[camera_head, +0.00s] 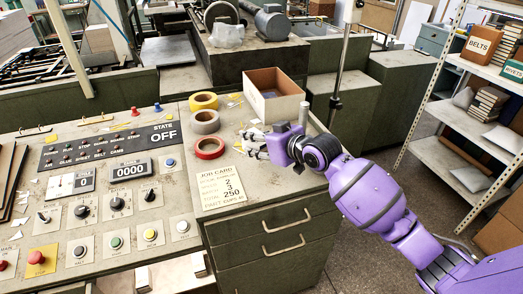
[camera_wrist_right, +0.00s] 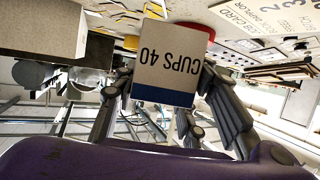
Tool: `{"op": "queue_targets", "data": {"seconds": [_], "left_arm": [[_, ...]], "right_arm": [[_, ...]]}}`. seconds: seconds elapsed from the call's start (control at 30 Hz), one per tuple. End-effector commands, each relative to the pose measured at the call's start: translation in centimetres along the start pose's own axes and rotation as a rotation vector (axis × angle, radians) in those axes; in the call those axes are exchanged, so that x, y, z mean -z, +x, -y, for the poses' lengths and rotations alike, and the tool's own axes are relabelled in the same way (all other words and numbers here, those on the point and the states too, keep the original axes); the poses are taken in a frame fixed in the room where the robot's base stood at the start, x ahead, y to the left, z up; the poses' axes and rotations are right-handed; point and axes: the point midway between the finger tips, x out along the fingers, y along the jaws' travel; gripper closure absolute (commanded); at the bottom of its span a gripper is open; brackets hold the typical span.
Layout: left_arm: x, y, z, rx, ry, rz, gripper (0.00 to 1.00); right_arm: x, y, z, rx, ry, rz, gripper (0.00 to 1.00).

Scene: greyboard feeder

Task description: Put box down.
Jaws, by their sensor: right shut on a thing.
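A small box (camera_wrist_right: 165,65) with a white face printed "CUPS 40" and a dark blue band sits between the fingers of my right gripper in the right wrist view. The right gripper (camera_wrist_right: 165,100) is shut on it, one finger on each side. In the head view the right gripper (camera_head: 256,142) is over the bench top, beside the red tape roll (camera_head: 208,148) and in front of the open carton (camera_head: 277,107). I cannot make out the small box clearly there, nor whether it touches the bench. My left gripper is not in view.
Grey (camera_head: 205,122) and yellow (camera_head: 203,101) tape rolls lie behind the red one. A job card (camera_head: 222,188) lies in front of the gripper. A control panel (camera_head: 100,190) fills the left. Shelves (camera_head: 470,125) with boxes stand at right, beyond open floor.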

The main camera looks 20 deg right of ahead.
Motion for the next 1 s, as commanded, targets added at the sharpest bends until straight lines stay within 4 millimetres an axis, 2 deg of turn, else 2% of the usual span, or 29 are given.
{"op": "queue_targets", "data": {"seconds": [0.03,0.1,0.4,0.6,0.97,1.0], "left_arm": [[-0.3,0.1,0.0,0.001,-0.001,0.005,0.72],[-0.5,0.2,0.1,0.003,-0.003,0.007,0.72],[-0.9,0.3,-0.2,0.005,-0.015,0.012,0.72],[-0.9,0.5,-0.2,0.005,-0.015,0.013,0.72],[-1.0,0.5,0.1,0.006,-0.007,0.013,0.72],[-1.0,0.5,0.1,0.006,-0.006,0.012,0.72]], "right_arm": [[-0.9,0.6,-0.7,-0.002,0.001,0.004,0.90],[-1.5,1.0,-1.3,-0.001,0.000,0.002,0.90],[-3.0,2.1,-2.8,-0.001,-0.001,0.001,0.90],[-5.5,3.1,-2.7,-0.001,0.000,-0.001,0.90],[-5.8,3.3,-2.6,0.000,-0.002,-0.002,0.90],[-5.8,3.3,-2.6,-0.001,-0.002,-0.001,0.59]]}}
